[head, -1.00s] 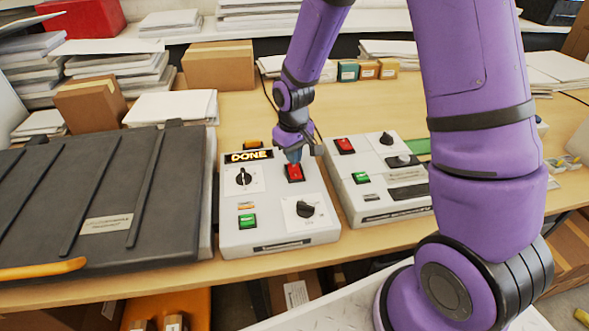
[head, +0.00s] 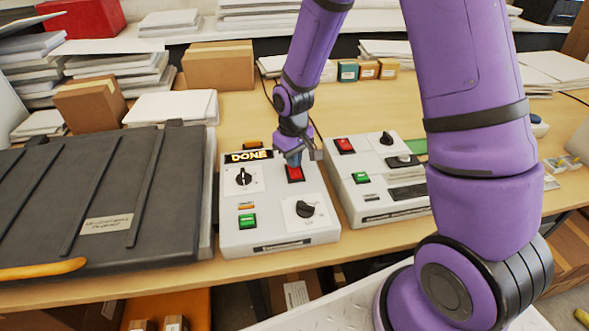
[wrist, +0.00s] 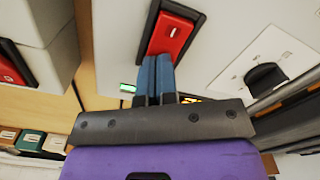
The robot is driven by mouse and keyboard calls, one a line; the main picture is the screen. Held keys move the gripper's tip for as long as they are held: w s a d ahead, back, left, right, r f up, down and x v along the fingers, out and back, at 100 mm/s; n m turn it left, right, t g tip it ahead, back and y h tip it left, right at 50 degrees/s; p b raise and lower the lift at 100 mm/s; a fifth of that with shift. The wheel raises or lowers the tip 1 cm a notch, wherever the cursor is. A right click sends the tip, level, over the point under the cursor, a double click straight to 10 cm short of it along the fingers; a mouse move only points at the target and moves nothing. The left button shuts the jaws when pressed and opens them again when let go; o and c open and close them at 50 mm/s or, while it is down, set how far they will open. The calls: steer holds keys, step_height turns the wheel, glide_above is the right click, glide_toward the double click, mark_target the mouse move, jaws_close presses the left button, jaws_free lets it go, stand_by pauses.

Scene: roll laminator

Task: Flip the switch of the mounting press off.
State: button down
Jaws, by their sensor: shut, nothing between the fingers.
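The control box beside the black press (head: 282,232) is light grey, with a red rocker switch (head: 295,174) near its top right. A lit "DONE" display (head: 248,156) stands at its top left. My gripper (head: 294,160) is shut and empty, with its blue fingertips right at the upper end of the red switch. In the wrist view the red switch (wrist: 170,37) sits in a dark frame, and the closed blue fingers (wrist: 156,72) reach its near end. I cannot tell whether they touch it.
A second grey box (head: 373,215) with its own red switch (head: 345,146) stands close on the right. The dark slatted press (head: 110,190) fills the left. Cartons (head: 219,66) and paper stacks stand behind. Some bare tabletop shows behind the boxes.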

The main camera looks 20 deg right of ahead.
steer(key=shift+f, duration=0.1)
steer(key=shift+r, duration=3.5)
